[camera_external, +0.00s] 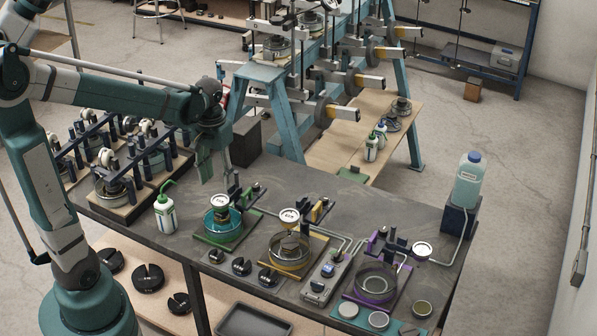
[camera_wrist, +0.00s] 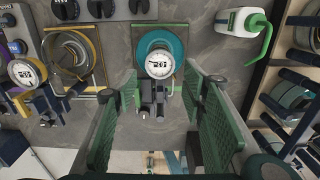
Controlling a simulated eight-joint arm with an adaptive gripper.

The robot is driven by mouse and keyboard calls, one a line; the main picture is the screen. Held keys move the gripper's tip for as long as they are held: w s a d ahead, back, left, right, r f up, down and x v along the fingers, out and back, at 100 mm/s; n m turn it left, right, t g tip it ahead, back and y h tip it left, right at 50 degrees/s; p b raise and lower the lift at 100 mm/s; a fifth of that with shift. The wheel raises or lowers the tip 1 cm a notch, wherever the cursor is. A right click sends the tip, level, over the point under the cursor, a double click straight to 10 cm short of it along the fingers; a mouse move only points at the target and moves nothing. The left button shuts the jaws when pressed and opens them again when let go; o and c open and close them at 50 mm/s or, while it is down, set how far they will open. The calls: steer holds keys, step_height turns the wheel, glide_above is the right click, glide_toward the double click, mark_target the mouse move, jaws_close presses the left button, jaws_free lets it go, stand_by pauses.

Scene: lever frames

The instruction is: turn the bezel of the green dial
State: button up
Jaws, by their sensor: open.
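The green dial (camera_external: 222,201) has a round white face and stands over a teal ring on a green base plate (camera_external: 210,241) at the left of the bench. In the wrist view the dial (camera_wrist: 159,64) shows face-on near the top middle, in front of the teal ring (camera_wrist: 177,42). My gripper (camera_external: 214,172) is open and points down close above the dial. I cannot tell the exact height gap.
A yellow-based dial unit (camera_external: 289,217) stands to the right, and a purple-based one (camera_external: 421,249) beyond it. A green-capped bottle (camera_external: 165,212) stands close on the left. Black knobs (camera_external: 241,266) sit in front. A blue-capped jug (camera_external: 469,180) stands at the far right.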

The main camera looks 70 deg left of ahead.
steer(key=shift+r, duration=2.3)
steer(key=s+d+f+m+t+b, duration=0.1)
steer(key=s+d+m+t+b, duration=0.1)
steer(key=d, duration=1.2)
steer(key=s+d+f+m+t+b, duration=0.1)
steer(key=d+m+t, duration=0.4)
steer(key=d, duration=0.9)
steer(key=shift+s+f+m+b, duration=0.15)
steer(key=shift+s+m+b, duration=0.4)
steer(key=shift+m+b, duration=0.2)
